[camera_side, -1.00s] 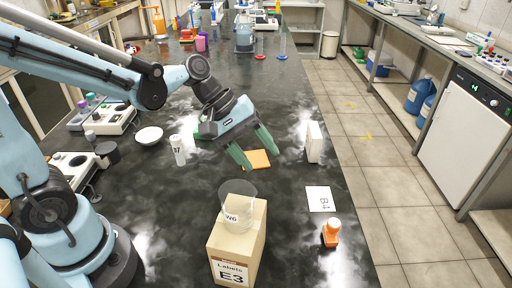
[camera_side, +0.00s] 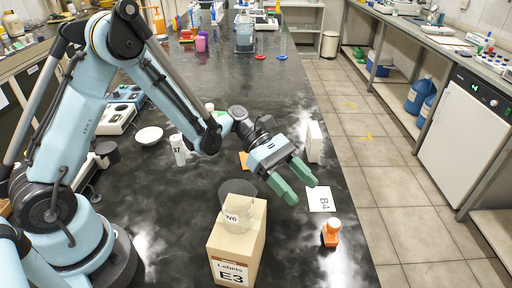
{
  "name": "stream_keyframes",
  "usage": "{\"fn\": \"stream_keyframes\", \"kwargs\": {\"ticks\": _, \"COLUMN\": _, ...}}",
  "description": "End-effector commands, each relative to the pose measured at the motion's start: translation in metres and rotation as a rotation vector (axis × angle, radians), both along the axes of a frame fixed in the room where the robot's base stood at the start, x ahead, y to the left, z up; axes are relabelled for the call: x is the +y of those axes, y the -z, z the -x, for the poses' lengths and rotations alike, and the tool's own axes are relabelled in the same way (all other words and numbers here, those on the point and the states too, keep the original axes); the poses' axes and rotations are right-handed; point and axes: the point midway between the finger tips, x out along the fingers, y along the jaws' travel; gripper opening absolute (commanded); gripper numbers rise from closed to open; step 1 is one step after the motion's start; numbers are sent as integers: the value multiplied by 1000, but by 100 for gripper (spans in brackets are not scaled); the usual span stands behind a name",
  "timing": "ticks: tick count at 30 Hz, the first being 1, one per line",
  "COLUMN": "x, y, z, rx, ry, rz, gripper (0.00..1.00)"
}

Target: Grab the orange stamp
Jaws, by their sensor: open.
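The orange stamp (camera_side: 331,234) stands upright near the right edge of the black bench, with a paler top and an orange base. My gripper (camera_side: 304,194) is open and empty, with its two green fingers pointing down and to the right. It is above and to the left of the stamp in the picture, apart from it. No part of the stamp is hidden by the gripper.
A cardboard box marked E3 (camera_side: 238,248) with a clear beaker (camera_side: 237,207) on top stands left of the stamp. A card marked B4 (camera_side: 320,199) lies behind the stamp. A white box (camera_side: 314,142) stands farther back. An orange flat piece (camera_side: 243,160) is partly hidden.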

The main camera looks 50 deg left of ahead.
Motion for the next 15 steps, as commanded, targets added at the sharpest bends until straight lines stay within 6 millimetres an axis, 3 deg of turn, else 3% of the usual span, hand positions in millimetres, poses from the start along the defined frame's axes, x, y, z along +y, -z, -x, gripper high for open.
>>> {"fn": "stream_keyframes", "kwargs": {"ticks": 3, "x": -20, "y": 8, "z": 1, "rx": -1, "ry": 4, "rz": -1, "gripper": 57}}
{"fn": "stream_keyframes", "kwargs": {"ticks": 15, "x": -55, "y": 22, "z": 1, "rx": -2, "ry": 3, "rz": -2, "gripper": 57}}
